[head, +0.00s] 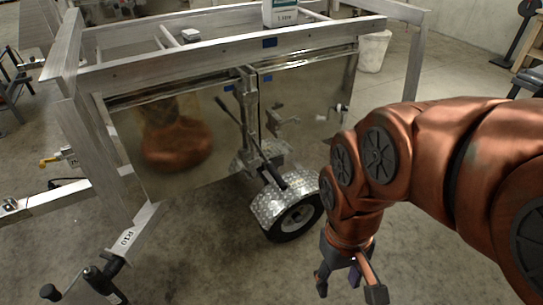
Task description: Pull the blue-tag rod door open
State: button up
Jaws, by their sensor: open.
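A trailer of bare aluminium has shiny panels under its top rail. A blue tag (270,42) sits on the rail, and a smaller blue mark (267,77) is on the right panel (310,92) near its left edge. I cannot tell for sure which panel is the blue-tag rod door. Upright rod hardware (246,105) stands between the two panels, and a small latch or handle (281,117) is on the right panel. My gripper (349,289) is open and empty, pointing down at the lower right, apart from the panels. My arm hides part of the area right of them.
A wheel under a checker-plate fender (283,203) sticks out below the panels, left of my gripper. The left panel (170,140) reflects my arm. A crank jack (100,280) and frame beam (135,235) stand at the lower left. A white bucket (373,50) stands behind. Floor between wheel and jack is clear.

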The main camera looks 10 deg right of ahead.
aim_at(175, 144)
jog(key=z, duration=0.05)
jog(key=k, duration=0.55)
jog(key=u, duration=1.3)
jog(key=i, duration=1.25)
jog(key=z, duration=0.6)
jog(key=i, duration=0.5)
jog(key=z, duration=0.55)
